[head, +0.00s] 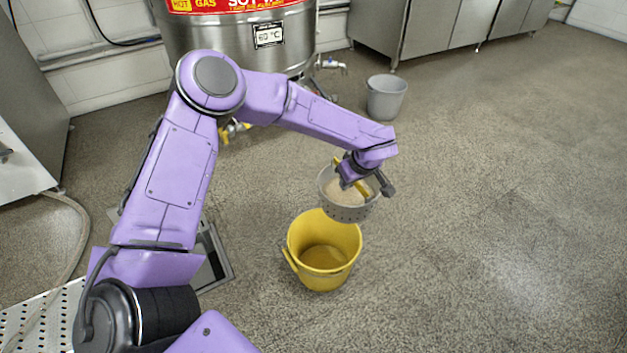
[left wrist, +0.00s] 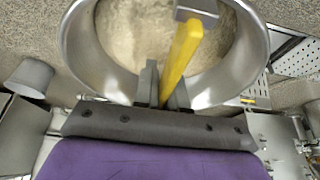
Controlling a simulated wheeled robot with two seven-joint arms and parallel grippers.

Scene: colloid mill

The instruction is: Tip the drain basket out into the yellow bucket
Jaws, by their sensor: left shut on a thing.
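The drain basket (head: 349,211) is a grey perforated bowl with a yellow handle and pale, grainy contents. My left gripper (head: 365,186) is shut on its yellow handle and holds the basket in the air, roughly upright. In the left wrist view the yellow handle (left wrist: 185,60) sits between the fingers, and the basket (left wrist: 88,60) shows its metal rim around the beige contents. The yellow bucket (head: 308,228) stands on the floor, just below and left of the basket in the head view. Its visible inside looks empty. My right gripper is not in view.
A grey bucket (head: 387,97) stands farther back near a large steel tank (head: 235,45). A floor drain opening (head: 212,262) lies left of the yellow bucket, partly behind my arm. A hose (head: 75,245) lies at the left. The floor on the right is clear.

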